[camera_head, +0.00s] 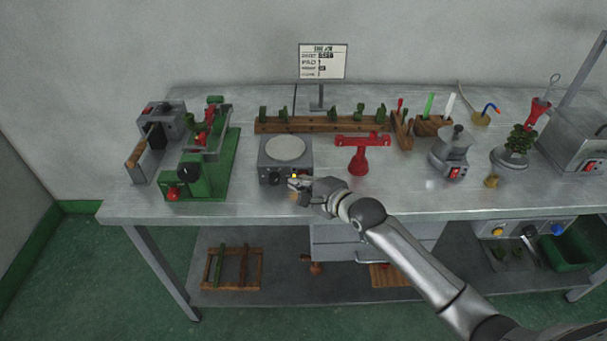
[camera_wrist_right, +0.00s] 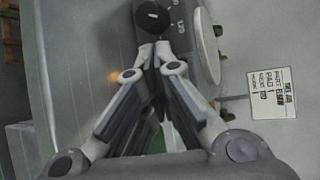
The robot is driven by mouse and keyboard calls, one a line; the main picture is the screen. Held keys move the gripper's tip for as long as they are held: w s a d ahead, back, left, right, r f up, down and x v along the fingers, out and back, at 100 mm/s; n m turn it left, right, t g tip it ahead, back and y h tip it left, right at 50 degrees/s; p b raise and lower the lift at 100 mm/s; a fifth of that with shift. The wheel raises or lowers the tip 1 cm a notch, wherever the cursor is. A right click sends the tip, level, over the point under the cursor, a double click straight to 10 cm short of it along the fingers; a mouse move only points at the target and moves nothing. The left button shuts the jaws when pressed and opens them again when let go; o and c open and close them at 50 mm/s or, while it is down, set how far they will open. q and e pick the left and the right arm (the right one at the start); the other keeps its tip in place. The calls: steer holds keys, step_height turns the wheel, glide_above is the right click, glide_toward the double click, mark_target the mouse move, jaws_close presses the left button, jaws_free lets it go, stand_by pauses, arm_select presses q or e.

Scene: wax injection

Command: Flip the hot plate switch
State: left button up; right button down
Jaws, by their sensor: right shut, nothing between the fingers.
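The hot plate (camera_head: 265,160) is a grey box with a round pale top, near the front of the bench left of centre. Its black knob (camera_head: 275,178) is on the front face, and a small yellow glow (camera_head: 294,176) shows to the right of it. My right gripper (camera_head: 297,185) is shut and empty, at the right part of that front face. In the wrist view, the shut fingertips (camera_wrist_right: 154,47) are close to the front panel beside the knob (camera_wrist_right: 152,17). The switch itself is hidden by the fingers, and I cannot tell whether they touch it. My left gripper is not in view.
A green-based machine (camera_head: 222,176) stands left of the hot plate and a red stand (camera_head: 361,160) right of it. A wooden rack (camera_head: 320,126) lies behind. A grey pot (camera_head: 452,150) stands further right. The bench front (camera_head: 240,210) is clear.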

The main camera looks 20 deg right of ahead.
steer(key=shift+s+a+p, duration=0.25)
steer(key=shift+s+p, duration=0.4)
steer(key=shift+s, duration=0.05)
steer(key=shift+s+a+p, duration=0.15)
steer(key=shift+s+p, duration=0.3)
steer(key=shift+p, duration=0.1)
steer(key=s+p, duration=0.1)
steer(key=s, duration=0.1)
steer(key=shift+s+a+f+p, duration=0.15)
steer(key=shift+s+a+p, duration=0.15)
steer(key=shift+a+p, duration=0.1)
steer(key=shift+s+a+f+p, duration=0.1)
steer(key=shift+s+f+p, duration=0.15)
steer(key=shift+s, duration=0.35)
